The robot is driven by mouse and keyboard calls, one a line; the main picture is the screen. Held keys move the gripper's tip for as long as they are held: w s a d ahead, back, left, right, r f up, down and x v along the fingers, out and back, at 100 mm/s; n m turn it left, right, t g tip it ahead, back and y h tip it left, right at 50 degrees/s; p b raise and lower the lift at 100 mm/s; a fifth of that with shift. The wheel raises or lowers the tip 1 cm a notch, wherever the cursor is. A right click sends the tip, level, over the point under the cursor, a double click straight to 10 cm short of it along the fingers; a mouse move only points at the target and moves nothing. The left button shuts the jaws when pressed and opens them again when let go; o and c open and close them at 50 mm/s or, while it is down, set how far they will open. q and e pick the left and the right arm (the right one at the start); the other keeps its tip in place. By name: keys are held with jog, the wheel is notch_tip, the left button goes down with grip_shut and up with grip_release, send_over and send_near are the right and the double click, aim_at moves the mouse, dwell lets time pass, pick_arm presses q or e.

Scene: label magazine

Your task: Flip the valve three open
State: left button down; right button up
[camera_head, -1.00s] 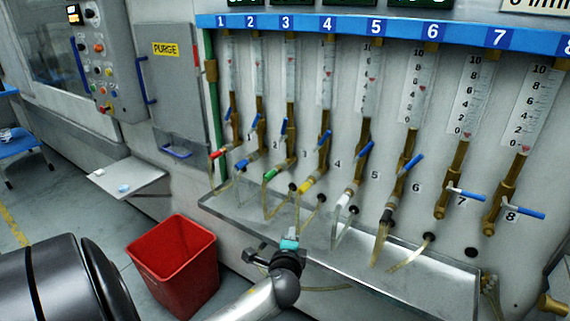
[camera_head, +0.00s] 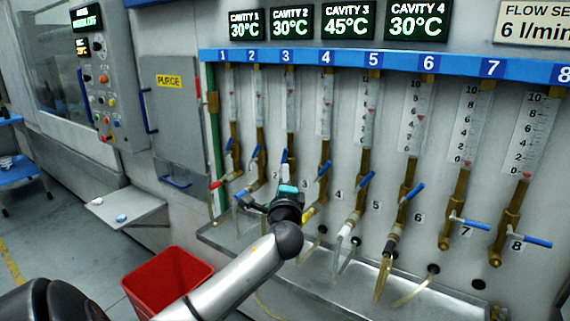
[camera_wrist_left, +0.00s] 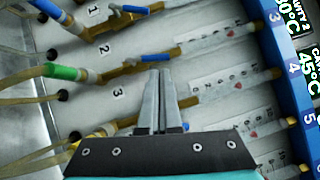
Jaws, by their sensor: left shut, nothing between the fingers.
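Valve three is on the brass pipe below the number 3. Its blue lever (camera_wrist_left: 156,58) lies roughly along the pipe in the left wrist view, just beyond my fingertips. In the head view this lever (camera_head: 284,156) stands roughly upright, just above my gripper. My left gripper (camera_wrist_left: 162,76) is shut and empty, with its fingertips close to the lever; I cannot tell whether they touch. In the head view my left gripper (camera_head: 272,197) hides the lower end of valve three. Its green hose fitting (camera_wrist_left: 62,72) shows in the left wrist view. My right gripper is not in view.
Neighbouring valves two (camera_head: 251,155) and four (camera_head: 325,167) stand close on either side, with hoses below. The levers of valves seven (camera_head: 470,224) and eight (camera_head: 530,241) point sideways. A metal drip tray (camera_head: 440,298) runs underneath. A red bin (camera_head: 166,280) stands on the floor.

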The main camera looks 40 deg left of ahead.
aim_at(285, 155)
pick_arm(q)
jog(key=shift+b+x, duration=0.35)
jog(key=shift+x, duration=2.6)
jog(key=n+p, duration=0.1)
jog(key=p, duration=0.1)
jog(key=a+n+g+h+p, duration=0.1)
jog(key=p, duration=0.2)
jog(key=shift+s+a+r+n, duration=0.15)
jog(key=shift+r+n, duration=0.2)
jog(key=shift+n, duration=0.05)
